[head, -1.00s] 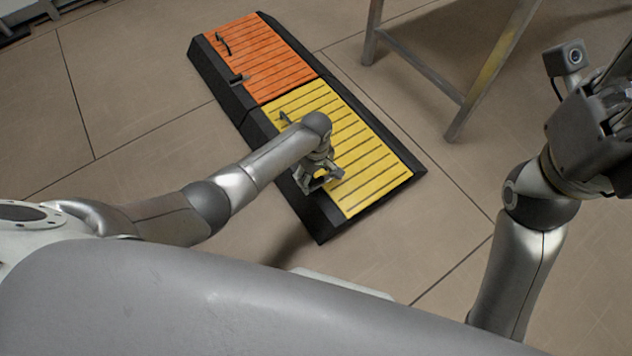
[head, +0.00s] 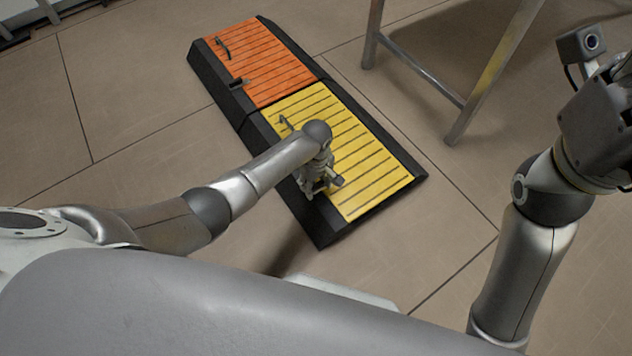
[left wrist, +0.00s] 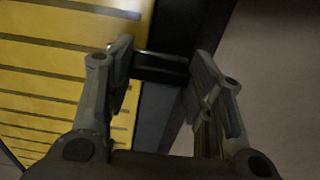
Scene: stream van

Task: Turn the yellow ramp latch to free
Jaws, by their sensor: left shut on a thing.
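The yellow ramp (head: 375,172) lies on the floor in the head view, with black sloping sides. Its yellow ribbed top also shows at the left of the left wrist view (left wrist: 50,70). My left gripper (head: 318,188) is down at the ramp's near edge, its fingers pointing at the border. In the left wrist view a dark bar, the yellow ramp latch (left wrist: 160,68), lies across between the fingers. The gripper is shut on it; the head view hides the latch behind the gripper. My right gripper (head: 608,125) is raised at the right, its fingers not clear.
An orange ramp (head: 265,65) adjoins the yellow one at the far end, with its own dark latch (head: 238,84) and a handle (head: 222,47). A metal-legged stand (head: 455,125) is at the upper right. Tiled floor is clear to the left.

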